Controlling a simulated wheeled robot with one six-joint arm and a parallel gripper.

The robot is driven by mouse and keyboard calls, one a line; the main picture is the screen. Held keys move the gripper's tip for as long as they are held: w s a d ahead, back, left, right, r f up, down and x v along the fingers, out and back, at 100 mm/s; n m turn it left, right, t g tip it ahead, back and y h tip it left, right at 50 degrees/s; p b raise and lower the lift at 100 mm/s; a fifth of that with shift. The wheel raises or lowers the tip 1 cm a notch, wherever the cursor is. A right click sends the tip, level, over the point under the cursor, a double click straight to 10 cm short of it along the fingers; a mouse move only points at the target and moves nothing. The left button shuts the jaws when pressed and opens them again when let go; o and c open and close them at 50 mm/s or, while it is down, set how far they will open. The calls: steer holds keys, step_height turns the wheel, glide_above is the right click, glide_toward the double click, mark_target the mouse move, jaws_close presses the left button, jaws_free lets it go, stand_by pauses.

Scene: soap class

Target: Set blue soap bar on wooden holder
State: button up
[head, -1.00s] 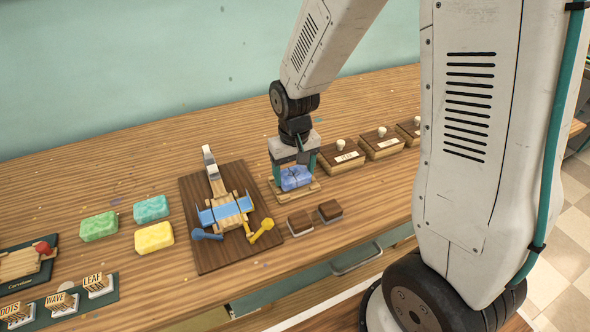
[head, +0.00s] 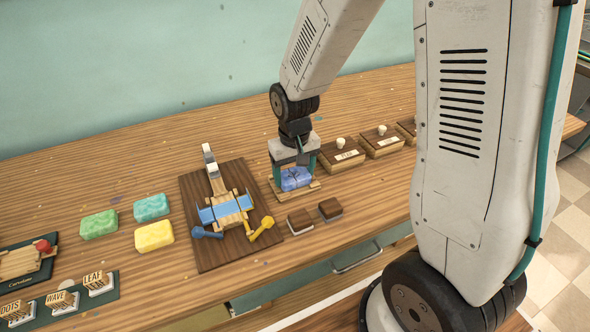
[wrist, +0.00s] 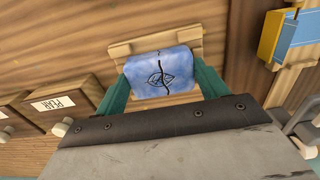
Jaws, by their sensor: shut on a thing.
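The blue soap bar (head: 295,179) has a dark leaf-like mark and a dark line across its top, seen in the wrist view (wrist: 160,75). My gripper (head: 293,172) points down with its teal fingers on two opposite sides of the soap, shut on it. The wooden holder (head: 312,191) is a light slatted stand directly under the soap; its end bar also shows in the wrist view (wrist: 120,50). The soap appears to be at the holder's top, but whether it rests on it or hangs just above I cannot tell.
A dark board (head: 207,251) with a blue-and-wood device stands left of the holder. Two small brown-topped blocks (head: 300,221) sit in front. Lidded wooden boxes (head: 341,157) stand to the right. Green (head: 99,224), teal (head: 151,208) and yellow (head: 154,236) soaps lie further left.

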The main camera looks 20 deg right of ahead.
steer(key=shift+f, duration=0.1)
stand_by(0.3)
steer(key=o, duration=1.1)
steer(key=shift+o, duration=0.2)
steer(key=shift+r, duration=3)
